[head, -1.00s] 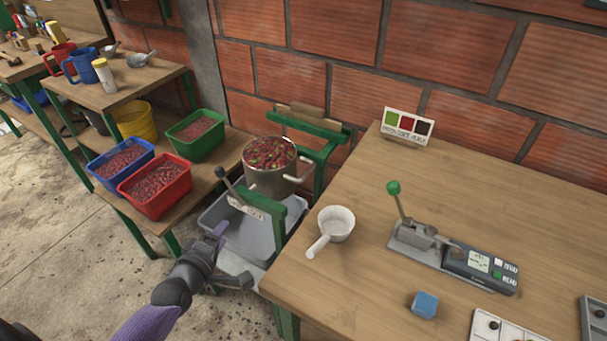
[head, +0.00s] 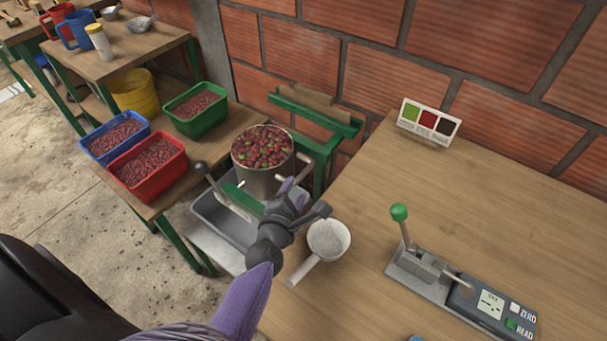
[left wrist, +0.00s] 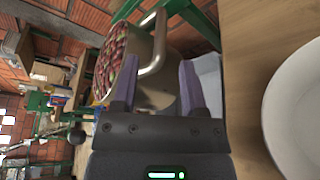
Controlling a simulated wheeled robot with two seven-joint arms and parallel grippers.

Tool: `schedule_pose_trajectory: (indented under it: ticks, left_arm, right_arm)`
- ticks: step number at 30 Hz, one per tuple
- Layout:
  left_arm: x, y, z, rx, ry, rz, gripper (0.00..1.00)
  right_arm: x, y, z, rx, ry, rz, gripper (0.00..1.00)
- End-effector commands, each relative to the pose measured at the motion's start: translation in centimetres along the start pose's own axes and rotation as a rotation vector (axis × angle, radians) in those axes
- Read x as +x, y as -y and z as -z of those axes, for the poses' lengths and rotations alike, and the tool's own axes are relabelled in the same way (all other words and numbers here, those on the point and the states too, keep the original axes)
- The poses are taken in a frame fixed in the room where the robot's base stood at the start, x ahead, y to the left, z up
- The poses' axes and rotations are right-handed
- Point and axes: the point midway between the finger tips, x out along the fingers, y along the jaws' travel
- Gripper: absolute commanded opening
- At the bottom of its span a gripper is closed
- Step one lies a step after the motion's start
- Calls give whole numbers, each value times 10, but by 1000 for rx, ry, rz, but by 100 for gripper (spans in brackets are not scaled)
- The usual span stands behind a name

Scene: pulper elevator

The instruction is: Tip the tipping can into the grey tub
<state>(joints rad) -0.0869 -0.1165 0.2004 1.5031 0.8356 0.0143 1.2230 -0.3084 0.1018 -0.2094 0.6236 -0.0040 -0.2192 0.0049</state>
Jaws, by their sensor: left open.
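The tipping can (head: 262,163) is a metal can full of red and green cherries, upright in a green frame above the grey tub (head: 207,209). In the left wrist view the can (left wrist: 163,88) and its bent handle (left wrist: 153,52) lie just ahead of the fingers. My left gripper (head: 297,190) is open in front of the can's right side; its two purple fingers show apart in the left wrist view (left wrist: 158,85). I cannot tell whether the handle is between them. The gripper hides part of the can and tub. My right gripper is not in view.
A lever device (head: 425,265) and colour card (head: 429,118) are on the table. Red (head: 148,172), blue (head: 115,138) and green (head: 197,111) bins stand on the left bench.

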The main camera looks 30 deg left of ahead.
Motion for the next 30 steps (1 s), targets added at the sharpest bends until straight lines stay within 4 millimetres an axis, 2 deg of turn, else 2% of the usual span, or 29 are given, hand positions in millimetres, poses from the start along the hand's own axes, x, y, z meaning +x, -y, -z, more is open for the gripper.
schedule_pose_trajectory:
  ticks: [3,9,19,27,30]
  left_arm:
    - [27,3,2,1,1,0,56]
    - [53,2,2,1,-1,0,56]
    - [58,0,0,2,0,1,56]
    - [58,0,0,2,0,1,0]
    - [58,0,0,2,0,1,0]
  right_arm:
    - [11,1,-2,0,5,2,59]
    - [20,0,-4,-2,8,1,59]
    - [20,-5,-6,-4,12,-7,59]
    - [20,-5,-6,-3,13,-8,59]
    - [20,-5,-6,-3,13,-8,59]
